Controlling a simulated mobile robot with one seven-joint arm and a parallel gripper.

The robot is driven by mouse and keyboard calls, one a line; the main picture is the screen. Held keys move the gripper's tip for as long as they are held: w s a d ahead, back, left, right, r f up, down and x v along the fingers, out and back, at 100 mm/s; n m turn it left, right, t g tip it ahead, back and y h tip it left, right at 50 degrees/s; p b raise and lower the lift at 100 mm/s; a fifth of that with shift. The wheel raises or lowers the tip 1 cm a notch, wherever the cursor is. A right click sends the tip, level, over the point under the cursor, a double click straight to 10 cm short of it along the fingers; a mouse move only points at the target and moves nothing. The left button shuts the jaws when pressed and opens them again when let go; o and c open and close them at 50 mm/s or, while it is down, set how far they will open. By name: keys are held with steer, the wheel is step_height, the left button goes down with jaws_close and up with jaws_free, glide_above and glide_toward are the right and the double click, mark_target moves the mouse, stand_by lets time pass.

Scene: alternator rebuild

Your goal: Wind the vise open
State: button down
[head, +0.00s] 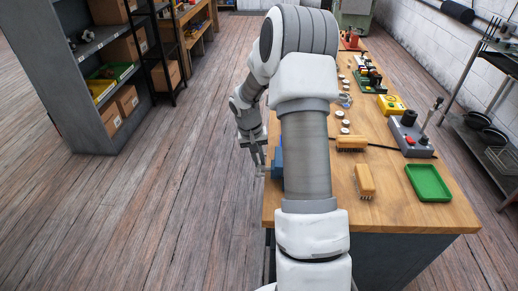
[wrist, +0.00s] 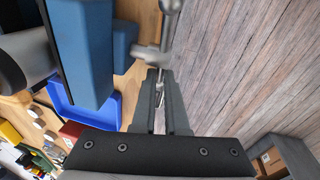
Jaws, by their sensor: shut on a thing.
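The blue vise (wrist: 82,45) fills the upper left of the wrist view. In the head view only a bit of the vise (head: 277,158) shows at the bench's left edge, mostly hidden behind my arm. A metal handle bar (wrist: 170,28) with a rounded end stands out beside the vise, over the floor. My gripper (wrist: 160,80) is shut on this handle, with the bar running between its fingers. In the head view my gripper (head: 258,160) hangs just left of the bench edge. The vise's jaw gap cannot be made out.
The wooden bench (head: 403,215) holds a green tray (head: 429,182), brushes (head: 365,181) and a grey lever box (head: 410,136). A bright blue bin (wrist: 105,113) lies near the vise. Shelving (head: 90,110) stands at the left. The floor (head: 180,200) left of the bench is clear.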

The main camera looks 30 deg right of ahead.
steer(key=shift+w+f+n+g+y+p, duration=0.1)
steer(key=shift+f+g+y+p, duration=0.25)
steer(key=shift+g+y, duration=0.45)
steer(key=shift+f+n+g+y+p, duration=0.1)
steer(key=shift+f+g+y+p, duration=0.15)
steer(key=shift+g+y+p, duration=0.55)
steer(key=shift+w+f+n+g+y+p, duration=0.1)
steer(key=shift+f+g+y, duration=0.25)
steer(key=shift+g, duration=0.75)
steer(key=shift+s, duration=0.1)
steer(key=c, duration=0.9)
jaws_free()
steer(key=shift+c, duration=0.2)
steer(key=shift+r, duration=0.1)
steer(key=v, duration=1.2)
steer(key=shift+d+b, duration=0.2)
steer(key=shift+b, duration=0.2)
